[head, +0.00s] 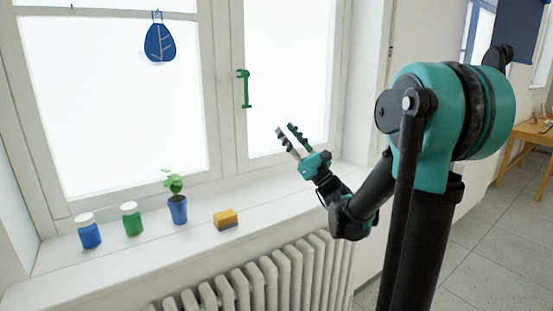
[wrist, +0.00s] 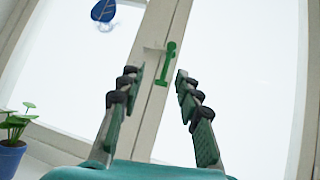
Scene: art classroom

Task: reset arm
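My gripper (head: 288,137) is raised in front of the right window pane, above the right part of the sill. Its two fingers are spread apart with nothing between them. In the wrist view my gripper (wrist: 160,82) also shows open and empty, with the green window handle (wrist: 166,62) visible beyond the fingers. In the head view the green window handle (head: 245,88) is upright on the frame, up and left of my gripper, apart from it.
The sill (head: 130,262) holds a blue jar (head: 89,234), a green jar (head: 132,222), a potted plant (head: 178,209) and a yellow sponge (head: 226,219). A radiator (head: 275,280) is below. A blue leaf ornament (head: 160,43) hangs at the window. A wooden table (head: 530,132) stands far right.

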